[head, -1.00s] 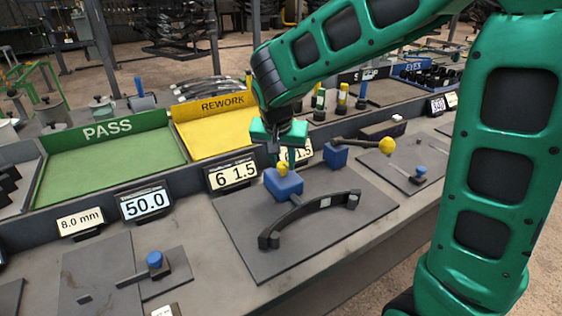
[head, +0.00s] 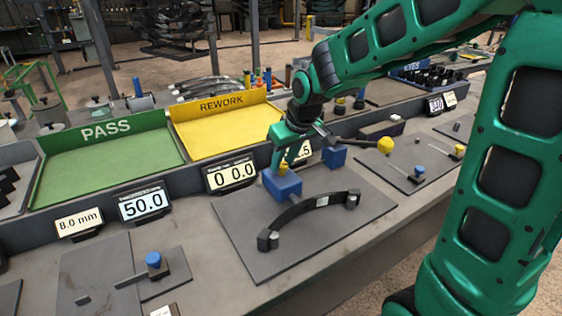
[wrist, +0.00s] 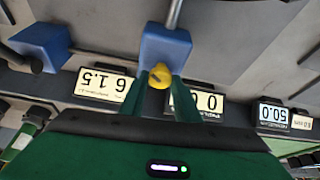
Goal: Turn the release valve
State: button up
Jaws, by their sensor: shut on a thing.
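The release valve is a small yellow knob (head: 283,169) on top of a blue block (head: 284,187), on the dark plate in the middle of the bench. My gripper (head: 284,163) reaches down to it from above and is shut on the knob. In the wrist view the yellow knob (wrist: 160,75) sits between my two green fingers, in front of the blue block (wrist: 165,50). The fingers hide part of the knob in the head view.
A curved dark leaf spring (head: 310,208) lies on the plate (head: 255,250) in front of the block. A lever with a yellow ball (head: 385,145) extends from a second blue block (head: 334,155). Displays (head: 232,174), a yellow REWORK tray (head: 272,107) and a green PASS tray (head: 40,185) stand behind.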

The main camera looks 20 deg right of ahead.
aim_at(299, 177)
jog(key=n+y, duration=0.1)
jog(key=n, duration=0.3)
jog(key=shift+w+d+g+y, duration=0.2)
jog(key=shift+g+y, duration=0.1)
jog(key=shift+y, duration=0.1)
jog(key=shift+n+g+y, duration=0.4)
jog(key=shift+n+g, duration=0.1)
jog(key=shift+n, duration=1.4)
jog(key=shift+d, duration=0.1)
jog(key=o, duration=1)
jog(key=v, duration=1)
jog(key=shift+d+r, duration=0.15)
jog(key=shift+r, duration=0.2)
